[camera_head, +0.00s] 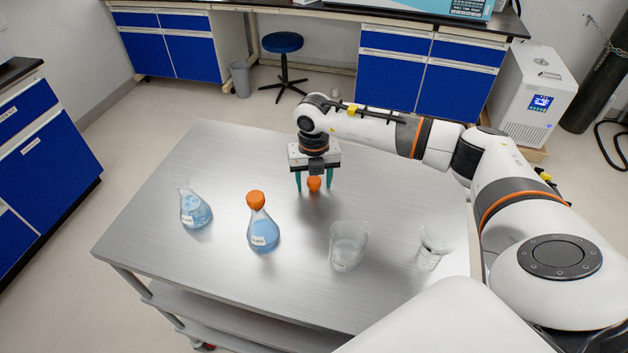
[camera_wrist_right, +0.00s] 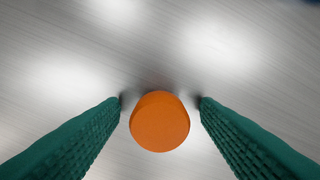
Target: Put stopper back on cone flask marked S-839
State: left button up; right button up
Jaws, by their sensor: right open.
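An orange stopper (camera_head: 314,184) sits on the metal table, between the fingers of my right gripper (camera_head: 314,184). In the right wrist view the stopper (camera_wrist_right: 160,121) lies between the two green fingers (camera_wrist_right: 161,100), with a gap on each side. The right gripper is open and points down. An open conical flask (camera_head: 194,208) with pale blue liquid stands at the left. Another conical flask (camera_head: 263,231) with blue liquid wears an orange stopper (camera_head: 256,200). Both flasks carry white labels too small to read. My left gripper is not in view.
A clear beaker (camera_head: 347,250) and another clear glass vessel (camera_head: 432,248) stand at the table's front right. The table (camera_head: 226,150) is bare at the back left. A stool (camera_head: 283,45) and blue cabinets stand beyond it.

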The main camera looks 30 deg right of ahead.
aim_at(314, 179)
jog(key=c, duration=1.1)
jog(key=shift+o, duration=0.2)
jog(key=shift+r, duration=0.1)
notch_tip(314, 179, up, 10)
jog(key=shift+b, duration=0.8)
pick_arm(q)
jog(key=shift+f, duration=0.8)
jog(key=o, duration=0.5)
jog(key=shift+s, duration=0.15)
